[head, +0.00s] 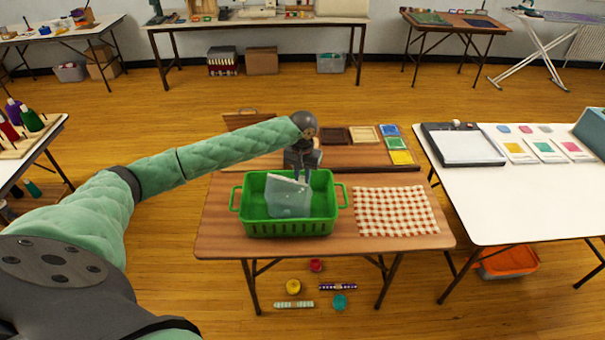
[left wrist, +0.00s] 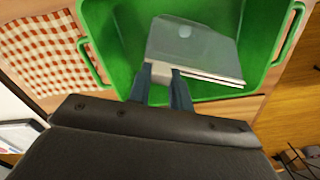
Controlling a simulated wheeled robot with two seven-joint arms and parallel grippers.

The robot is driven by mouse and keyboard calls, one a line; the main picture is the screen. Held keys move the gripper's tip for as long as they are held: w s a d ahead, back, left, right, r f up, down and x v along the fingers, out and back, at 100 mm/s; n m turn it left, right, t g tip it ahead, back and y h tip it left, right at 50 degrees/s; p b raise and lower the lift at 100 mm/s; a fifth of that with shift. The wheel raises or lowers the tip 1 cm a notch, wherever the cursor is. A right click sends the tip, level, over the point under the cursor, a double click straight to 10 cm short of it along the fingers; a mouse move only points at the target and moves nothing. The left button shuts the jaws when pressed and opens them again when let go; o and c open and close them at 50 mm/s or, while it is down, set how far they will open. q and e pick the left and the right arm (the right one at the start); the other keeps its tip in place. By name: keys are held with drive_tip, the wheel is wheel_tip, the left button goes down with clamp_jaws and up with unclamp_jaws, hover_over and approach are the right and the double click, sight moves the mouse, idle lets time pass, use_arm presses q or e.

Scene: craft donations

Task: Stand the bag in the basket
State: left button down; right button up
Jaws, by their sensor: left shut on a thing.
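The bag (head: 288,197) is pale, greyish and translucent, with a flat face. My left gripper (head: 303,177) is shut on its upper edge from above. The bag is inside the green basket (head: 290,229), somewhat tilted, with its top near the rim. In the left wrist view the bag (left wrist: 195,50) hangs from the fingertips (left wrist: 160,70) over the floor of the basket (left wrist: 115,55). I cannot tell whether its bottom touches the basket floor. My right gripper is not in view.
The basket stands on a wooden table (head: 225,215), left of a checked cloth (head: 395,211). A wooden tray with coloured squares (head: 390,130) lies behind. A white table (head: 530,195) stands at right. Several small items, including a yellow roll (head: 293,287), lie on the floor.

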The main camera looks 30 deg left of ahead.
use_arm(q)
drive_tip(key=shift+f, duration=0.2)
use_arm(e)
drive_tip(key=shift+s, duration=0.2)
use_arm(q)
drive_tip(key=c, duration=1.3)
unclamp_jaws()
drive_tip(key=shift+f, duration=0.1)
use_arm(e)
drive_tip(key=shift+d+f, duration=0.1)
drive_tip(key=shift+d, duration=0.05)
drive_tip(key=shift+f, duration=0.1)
use_arm(q)
drive_tip(key=shift+r+b, duration=0.3)
drive_tip(key=shift+r, duration=0.05)
wheel_tip(320, 180, up, 2)
drive_tip(key=shift+r+b, duration=0.2)
drive_tip(key=shift+b, duration=0.35)
wheel_tip(320, 180, up, 9)
drive_tip(key=b, duration=0.3)
drive_tip(key=shift+r, duration=0.1)
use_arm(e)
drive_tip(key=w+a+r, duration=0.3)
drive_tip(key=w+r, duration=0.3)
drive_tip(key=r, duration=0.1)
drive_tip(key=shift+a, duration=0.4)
